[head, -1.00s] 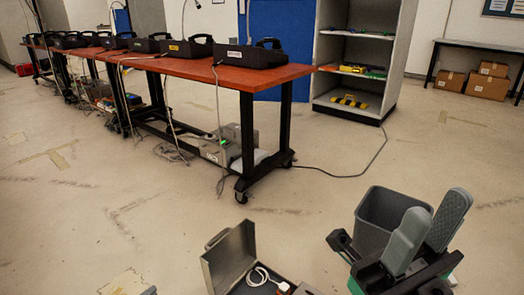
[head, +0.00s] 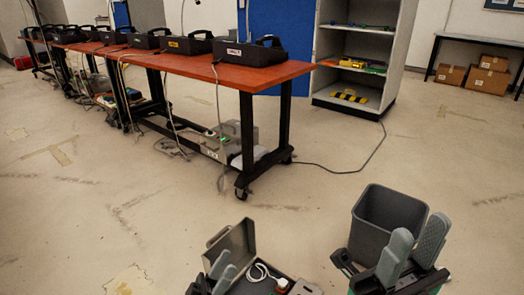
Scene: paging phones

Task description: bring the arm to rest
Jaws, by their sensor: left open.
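My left gripper (head: 223,266) is at the bottom edge, in front of the open grey case's left side. Its two grey fingers are a little apart with nothing seen between them; the arm behind it is out of frame. My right gripper (head: 412,248) is at the bottom right, in front of a dark grey bin. Its two long grey fingers point up with a gap between them, and I see nothing held there. The lower parts of both grippers are cut off by the picture's edge.
The open grey case (head: 238,241) holds a white coiled cable (head: 262,272). The grey bin (head: 388,215) stands upright. A long red-topped table (head: 262,79) carries several black cases. A grey shelf (head: 397,60) stands behind. Floor between is clear, except for cables.

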